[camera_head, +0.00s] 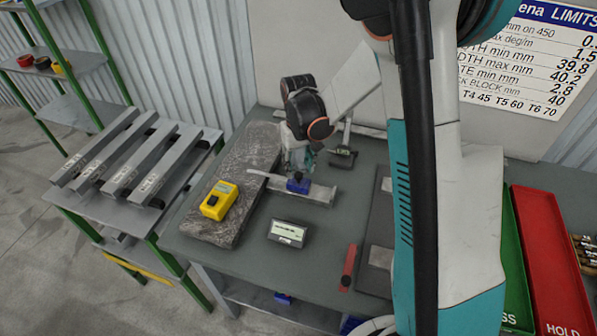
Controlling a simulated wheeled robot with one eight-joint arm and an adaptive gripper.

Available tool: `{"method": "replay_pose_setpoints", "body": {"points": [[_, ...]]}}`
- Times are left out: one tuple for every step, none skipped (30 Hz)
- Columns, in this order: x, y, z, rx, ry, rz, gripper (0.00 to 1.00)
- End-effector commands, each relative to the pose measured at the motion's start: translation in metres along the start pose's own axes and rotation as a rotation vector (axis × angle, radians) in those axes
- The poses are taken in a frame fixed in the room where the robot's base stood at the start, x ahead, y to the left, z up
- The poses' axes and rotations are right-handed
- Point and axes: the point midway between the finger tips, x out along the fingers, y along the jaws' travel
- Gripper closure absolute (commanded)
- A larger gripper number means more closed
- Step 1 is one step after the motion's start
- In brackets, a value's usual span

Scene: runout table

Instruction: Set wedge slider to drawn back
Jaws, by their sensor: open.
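A small blue block (298,184), which looks like the wedge slider, sits on a light grey flat metal bar (322,195) near the middle of the table. My gripper (299,171) points down just above and behind the blue block. Its jaws are open, but the fingertips are small and partly blurred into the block, so I cannot tell whether they touch it or straddle it. My arm reaches in from the right and hides part of the table behind it.
A yellow device (219,200) lies on a dark stone slab (215,226) at the left. A grey display box (287,233) and a red-handled tool (348,267) lie in front. A small dark stand (343,155) is behind. Green (523,235) and red (552,262) bins stand right.

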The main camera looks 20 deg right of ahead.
Motion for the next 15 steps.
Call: {"method": "replay_pose_setpoints", "body": {"points": [[0.009,0.0,-0.001,0.0,0.0,0.0,0.56],[0.013,0.0,-0.001,0.0,0.0,0.0,0.56],[0.017,0.0,0.0,0.0,0.0,0.0,0.56],[0.019,0.0,0.0,0.0,0.0,0.0,0.56],[0.021,0.0,0.0,0.0,0.0,0.0,0.56],[0.024,0.0,0.0,0.0,0.0,0.0,0.56],[0.026,0.0,0.0,0.0,0.0,0.0,0.56],[0.027,0.0,0.0,0.0,0.0,0.0,0.56],[0.028,0.0,0.0,0.0,0.0,0.0,0.56],[0.028,0.0,0.0,0.0,0.0,0.0,0.56],[0.029,0.0,0.0,0.0,0.0,0.0,0.56],[0.029,0.0,0.0,0.0,0.0,0.0,0.56],[0.029,0.0,0.0,0.0,0.0,0.0,0.56],[0.029,0.0,0.0,0.0,0.0,0.0,0.56],[0.029,0.0,0.0,0.0,0.0,0.0,0.56]]}}
